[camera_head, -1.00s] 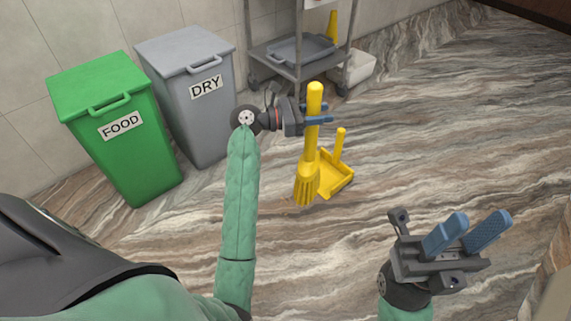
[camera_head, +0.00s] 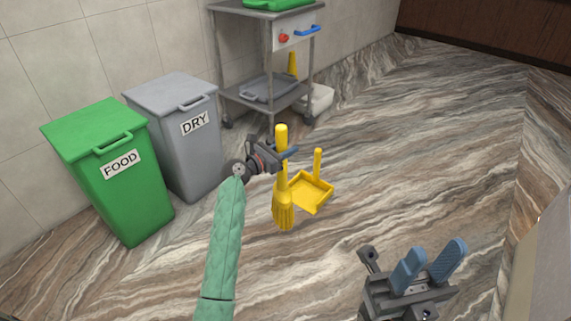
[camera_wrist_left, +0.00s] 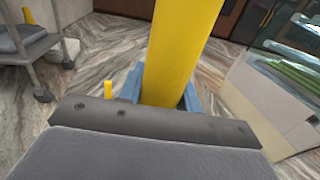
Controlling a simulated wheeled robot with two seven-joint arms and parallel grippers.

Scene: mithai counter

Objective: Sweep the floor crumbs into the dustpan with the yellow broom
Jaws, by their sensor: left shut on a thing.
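The yellow broom (camera_head: 282,187) stands near upright, bristles down at the floor, in the head view. My left gripper (camera_head: 286,152) is shut on its handle; the handle also fills the middle of the left wrist view (camera_wrist_left: 180,50). The yellow dustpan (camera_head: 313,192) lies on the floor just right of and behind the broom, its short handle (camera_head: 317,162) pointing up. My right gripper (camera_head: 428,268) is open and empty at the lower right, above the floor. I cannot make out the crumbs on the streaked floor.
A green FOOD bin (camera_head: 118,180) and a grey DRY bin (camera_head: 188,145) stand at the left by the wall. A metal trolley (camera_head: 268,60) stands at the back, with a white container (camera_head: 320,98) beside it. A counter (camera_head: 540,270) edges the right. The floor right of the dustpan is clear.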

